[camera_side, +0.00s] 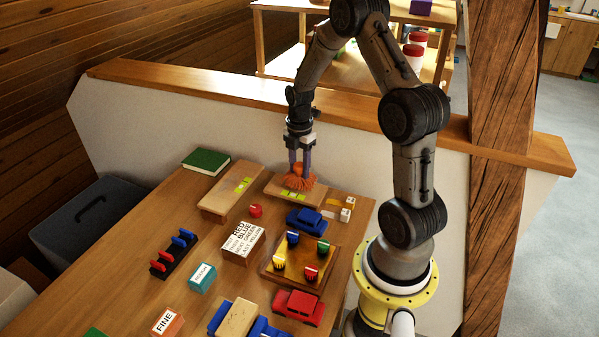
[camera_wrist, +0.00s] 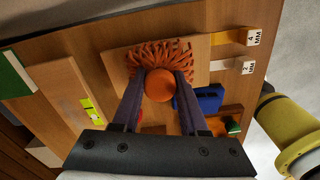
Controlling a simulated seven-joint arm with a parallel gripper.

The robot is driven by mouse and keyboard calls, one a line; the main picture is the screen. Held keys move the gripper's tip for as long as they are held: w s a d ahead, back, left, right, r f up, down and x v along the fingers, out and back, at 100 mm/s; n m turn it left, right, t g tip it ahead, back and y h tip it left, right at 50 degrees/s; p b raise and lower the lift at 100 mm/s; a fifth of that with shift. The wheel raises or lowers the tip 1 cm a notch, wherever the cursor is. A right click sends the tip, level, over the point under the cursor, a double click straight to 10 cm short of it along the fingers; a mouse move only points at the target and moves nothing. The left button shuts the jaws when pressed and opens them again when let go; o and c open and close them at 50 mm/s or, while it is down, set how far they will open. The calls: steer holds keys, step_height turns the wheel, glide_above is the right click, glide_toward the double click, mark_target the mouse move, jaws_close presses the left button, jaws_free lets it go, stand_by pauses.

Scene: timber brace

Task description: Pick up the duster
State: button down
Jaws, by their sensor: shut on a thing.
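The duster is orange, with a round knob and a fringe of bristles. In the side view the duster (camera_side: 299,182) is at the wooden board (camera_side: 277,189) near the back of the table. In the wrist view the duster (camera_wrist: 160,58) is at the upper middle, its knob between my two fingers. My gripper (camera_side: 299,168) points down and is shut on the knob; it also shows in the wrist view (camera_wrist: 159,88). The bristles cover part of the board. I cannot tell whether they touch it.
A second board (camera_side: 228,196) lies to the left, with a green book (camera_side: 206,161) behind it. A blue car (camera_side: 306,220) stands in front of the duster's board. A wooden tray (camera_side: 273,273) with coloured pieces and a red car (camera_side: 298,307) are nearer. A low wall (camera_side: 180,122) runs behind.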

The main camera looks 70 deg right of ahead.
steer(key=s+a+r, duration=0.8)
steer(key=s+r, duration=0.3)
steer(key=shift+s+a+r, duration=0.15)
steer(key=shift+a+r, duration=0.05)
